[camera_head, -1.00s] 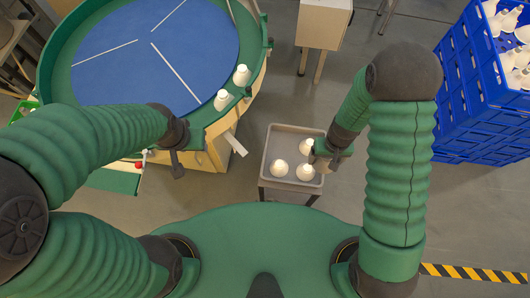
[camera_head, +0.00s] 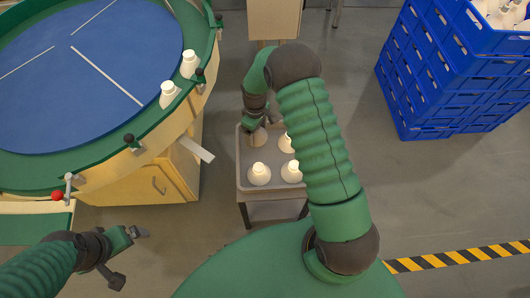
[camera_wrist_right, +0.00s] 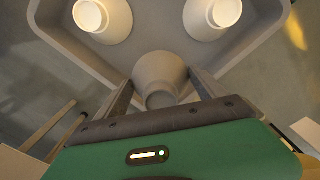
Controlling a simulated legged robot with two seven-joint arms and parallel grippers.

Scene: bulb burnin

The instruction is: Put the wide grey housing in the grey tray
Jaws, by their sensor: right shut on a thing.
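My right gripper (camera_head: 260,124) is shut on the wide grey housing (camera_head: 257,137), at the far left corner of the grey tray (camera_head: 243,184). In the right wrist view, the fingers (camera_wrist_right: 160,92) stand on both sides of this flared housing (camera_wrist_right: 160,72). I cannot tell whether it touches the tray floor. Several paler housings stand in the tray: one at the near left (camera_head: 259,174), one at the near right (camera_head: 292,172), and one farther back (camera_head: 286,143), partly behind my arm. My left gripper (camera_head: 131,257) is open and empty at the lower left, away from the tray.
A round table with a blue top (camera_head: 75,75) and green rim is at the left, with two white bottle-shaped parts (camera_head: 190,64) on its rim. Stacked blue crates (camera_head: 445,80) stand at the right. A pale cabinet (camera_head: 274,18) is behind the tray.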

